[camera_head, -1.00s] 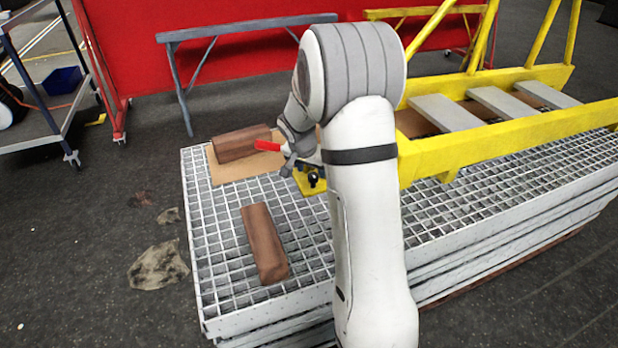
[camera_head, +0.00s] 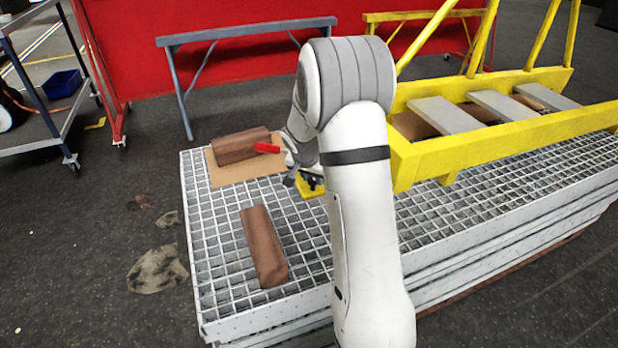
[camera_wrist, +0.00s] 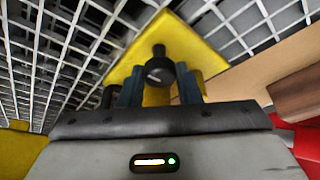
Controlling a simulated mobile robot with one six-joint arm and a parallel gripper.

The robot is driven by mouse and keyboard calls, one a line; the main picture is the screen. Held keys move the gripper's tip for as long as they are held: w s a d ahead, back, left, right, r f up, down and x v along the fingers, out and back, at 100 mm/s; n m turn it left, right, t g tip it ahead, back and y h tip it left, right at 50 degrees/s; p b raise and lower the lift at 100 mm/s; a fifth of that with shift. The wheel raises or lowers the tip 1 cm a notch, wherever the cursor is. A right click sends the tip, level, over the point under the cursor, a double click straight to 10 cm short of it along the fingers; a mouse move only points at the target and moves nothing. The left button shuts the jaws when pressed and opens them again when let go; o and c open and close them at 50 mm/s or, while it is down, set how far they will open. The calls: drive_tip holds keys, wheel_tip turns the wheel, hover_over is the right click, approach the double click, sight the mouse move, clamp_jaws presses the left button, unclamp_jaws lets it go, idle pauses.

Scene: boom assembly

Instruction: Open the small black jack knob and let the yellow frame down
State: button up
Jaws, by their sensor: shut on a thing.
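The yellow frame (camera_head: 480,138) lies along the grating platform at the right in the head view, with grey slats across it. A yellow jack plate (camera_head: 310,192) is partly hidden behind my arm, left of the frame's near end. In the wrist view, the yellow jack plate (camera_wrist: 185,48) is just beyond my fingers. The small black jack knob (camera_wrist: 159,70) stands between the two dark fingers of my gripper (camera_wrist: 160,88). My gripper is shut on the knob. My arm hides the space between jack and frame in the head view.
The grating platform (camera_head: 222,270) carries a brown block (camera_head: 263,246) and another brown block (camera_head: 240,146) on a tan board (camera_head: 222,176). A red bar (camera_head: 268,148) shows beside my gripper. A grey trestle (camera_head: 245,31) and red panel stand behind.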

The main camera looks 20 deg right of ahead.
drive_tip(key=shift+c, duration=0.7)
drive_tip(key=shift+a, duration=0.5)
drive_tip(key=shift+c, duration=0.3)
drive_tip(key=shift+d+r, duration=0.1)
drive_tip(key=shift+d, duration=0.3)
drive_tip(key=n+p, duration=0.2)
drive_tip(key=shift+d+r+t+y+p, duration=0.15)
drive_tip(key=shift+d+t+y+p, duration=0.05)
drive_tip(key=shift+t+y+p, duration=0.1)
drive_tip(key=n+p, duration=0.2)
drive_tip(key=p, duration=0.2)
drive_tip(key=shift+d+r+y, duration=0.1)
drive_tip(key=shift+y, duration=0.3)
drive_tip(key=n+p, duration=0.1)
drive_tip(key=p, duration=0.2)
drive_tip(key=shift+f+t+p, duration=0.2)
drive_tip(key=shift+t+p, duration=0.1)
drive_tip(key=shift+f, duration=0.1)
drive_tip(key=o, duration=0.9)
drive_tip(key=shift+o, duration=0.2)
